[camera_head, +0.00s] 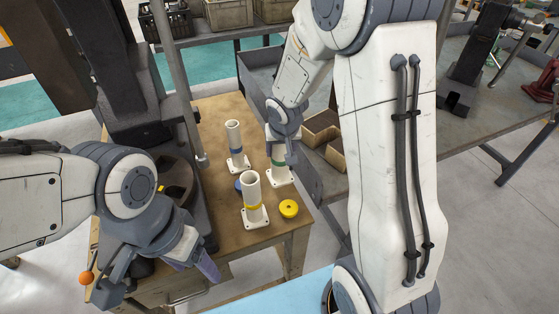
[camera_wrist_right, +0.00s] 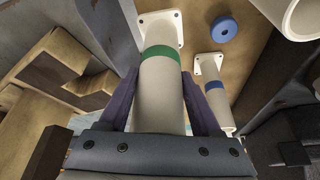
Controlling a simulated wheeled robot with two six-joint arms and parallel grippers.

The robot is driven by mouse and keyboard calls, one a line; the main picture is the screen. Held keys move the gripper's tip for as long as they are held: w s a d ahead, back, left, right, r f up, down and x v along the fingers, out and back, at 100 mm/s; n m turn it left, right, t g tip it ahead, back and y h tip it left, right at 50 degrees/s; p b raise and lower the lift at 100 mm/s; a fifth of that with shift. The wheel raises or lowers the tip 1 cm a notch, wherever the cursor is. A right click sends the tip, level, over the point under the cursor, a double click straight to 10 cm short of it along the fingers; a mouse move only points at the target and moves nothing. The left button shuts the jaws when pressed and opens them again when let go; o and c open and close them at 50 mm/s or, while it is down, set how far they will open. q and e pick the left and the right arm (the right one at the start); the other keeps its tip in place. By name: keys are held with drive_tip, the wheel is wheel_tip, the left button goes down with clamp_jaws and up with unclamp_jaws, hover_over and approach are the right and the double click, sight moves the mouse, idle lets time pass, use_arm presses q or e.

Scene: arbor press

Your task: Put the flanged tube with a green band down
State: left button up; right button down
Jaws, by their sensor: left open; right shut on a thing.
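The flanged tube with a green band (camera_head: 279,177) is upright, its square flange at the bottom over the wooden table, behind and right of the yellow-band tube. My right gripper (camera_head: 280,150) is shut on its upper part. The right wrist view shows the tube (camera_wrist_right: 162,85) between both fingers, with green band and flange beyond them. I cannot tell whether the flange touches the table. My left gripper (camera_head: 190,262) is open and empty at the table's front left, beside the press.
A blue-band flanged tube (camera_head: 234,137) and a yellow-band flanged tube (camera_head: 251,192) stand on the table (camera_head: 222,112). A blue ring (camera_wrist_right: 223,29) and a yellow cap (camera_head: 289,208) lie near them. The dark press (camera_head: 125,80) is at left; a grey bin with wooden blocks (camera_head: 322,130) is at right.

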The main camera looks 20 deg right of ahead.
sight(280, 161)
drive_tip(key=shift+w+f, duration=0.15)
drive_tip(key=shift+w, duration=0.1)
drive_tip(key=shift+f+b, duration=1.15)
drive_tip(key=shift+f, duration=0.8)
drive_tip(key=shift+f, duration=0.1)
drive_tip(key=shift+c, duration=0.4)
unclamp_jaws()
drive_tip(key=shift+f, duration=0.1)
drive_tip(key=shift+s, duration=0.1)
